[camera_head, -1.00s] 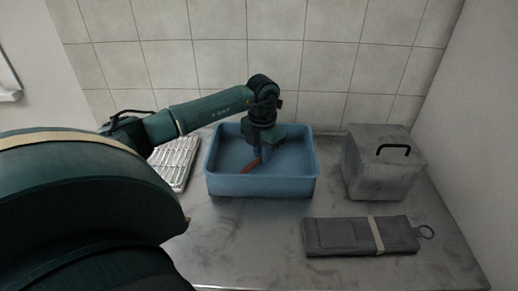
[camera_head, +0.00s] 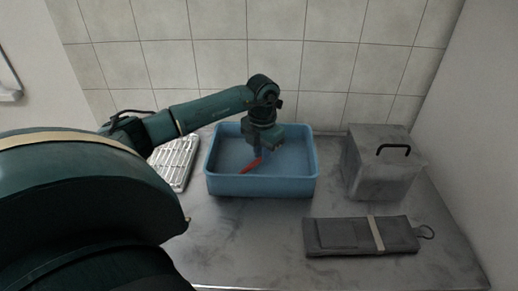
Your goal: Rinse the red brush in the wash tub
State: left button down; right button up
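The blue wash tub (camera_head: 262,187) stands on the counter near the back wall. My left arm reaches in from the left, and my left gripper (camera_head: 262,152) points down inside the tub. The red brush (camera_head: 250,166) sits tilted just under the gripper, within the tub's outline. The fingers seem to be around its upper end, but they are small and dark, so their grip is hard to make out. I cannot tell whether the brush touches the tub floor. My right gripper is not in view.
A metal rack (camera_head: 176,160) lies left of the tub, partly behind my arm. A grey box with a black handle (camera_head: 380,170) stands to the right. A grey strapped roll (camera_head: 345,236) lies in front of it. The counter before the tub (camera_head: 245,235) is clear.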

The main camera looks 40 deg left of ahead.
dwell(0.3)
pick_arm(q)
jog(key=shift+r+p, duration=0.7)
jog(key=shift+r, duration=0.1)
notch_tip(320, 180, up, 2)
jog(key=shift+r+p, duration=0.1)
jog(key=shift+p, duration=0.65)
jog(key=shift+r+p, duration=0.5)
jog(key=shift+r, duration=0.1)
jog(key=shift+r+p, duration=1.2)
jog(key=shift+r, duration=0.45)
jog(key=shift+r+p, duration=0.7)
jog(key=shift+r, duration=0.25)
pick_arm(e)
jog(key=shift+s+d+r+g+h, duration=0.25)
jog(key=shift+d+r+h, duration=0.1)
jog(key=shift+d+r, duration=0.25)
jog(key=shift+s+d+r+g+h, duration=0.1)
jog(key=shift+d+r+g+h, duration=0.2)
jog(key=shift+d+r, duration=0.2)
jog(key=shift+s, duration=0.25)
